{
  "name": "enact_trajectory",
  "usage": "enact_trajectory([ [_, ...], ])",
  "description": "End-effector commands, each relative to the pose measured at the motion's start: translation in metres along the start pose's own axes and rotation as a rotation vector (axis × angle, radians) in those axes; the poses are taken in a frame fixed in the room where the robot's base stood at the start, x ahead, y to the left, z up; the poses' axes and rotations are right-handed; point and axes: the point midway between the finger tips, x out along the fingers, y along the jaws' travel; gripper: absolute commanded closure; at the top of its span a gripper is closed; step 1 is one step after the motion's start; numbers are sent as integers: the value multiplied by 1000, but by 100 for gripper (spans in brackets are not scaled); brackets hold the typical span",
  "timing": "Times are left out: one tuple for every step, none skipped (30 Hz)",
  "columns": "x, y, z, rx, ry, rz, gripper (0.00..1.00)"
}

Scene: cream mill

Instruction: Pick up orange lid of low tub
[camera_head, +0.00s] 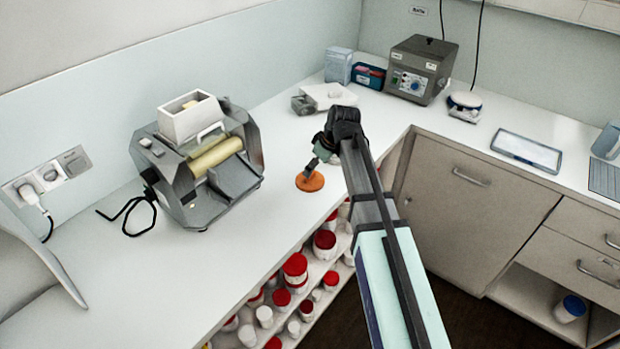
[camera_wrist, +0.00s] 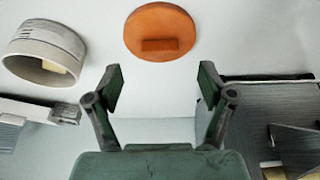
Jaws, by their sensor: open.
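The orange lid (camera_head: 310,181) is a flat round disc near the front edge of the white counter, right of the roller mill. In the wrist view the orange lid (camera_wrist: 160,22) lies at the top centre, with a short raised orange bar across its lower part. I cannot tell whether a tub is under it. My gripper (camera_head: 315,167) is just above and beside the lid in the head view. In the wrist view my gripper (camera_wrist: 161,88) is open and empty, its two dark green fingers apart, with the lid beyond the fingertips and centred between them.
The grey roller mill (camera_head: 205,160) stands left of the lid. A white block (camera_head: 328,95) and a dark control box (camera_head: 419,68) stand farther back. Red-lidded jars (camera_head: 295,268) fill shelves below the counter edge. The counter around the lid is mostly clear.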

Motion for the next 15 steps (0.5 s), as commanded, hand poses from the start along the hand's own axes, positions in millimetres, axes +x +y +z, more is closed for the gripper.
enact_trajectory([
  [1,0,0,0,0,0,19],
  [2,0,0,0,0,0,19],
  [4,0,-1,0,-1,-1,19],
  [7,0,-1,0,-1,-1,19],
  [9,0,-1,0,-2,-2,19],
  [12,0,-2,0,-2,-2,19],
  [16,0,-2,0,-2,-2,19],
  [19,0,-2,0,-2,-2,19],
  [24,0,-3,0,-2,-2,19],
  [27,0,-3,0,-2,-2,19],
  [30,0,-3,0,-2,-2,19],
  [36,0,-2,0,-2,-2,19],
  [39,0,-2,0,-2,-2,19],
  [42,0,-2,0,-2,-2,19],
  [45,0,-2,0,-1,-1,19],
])
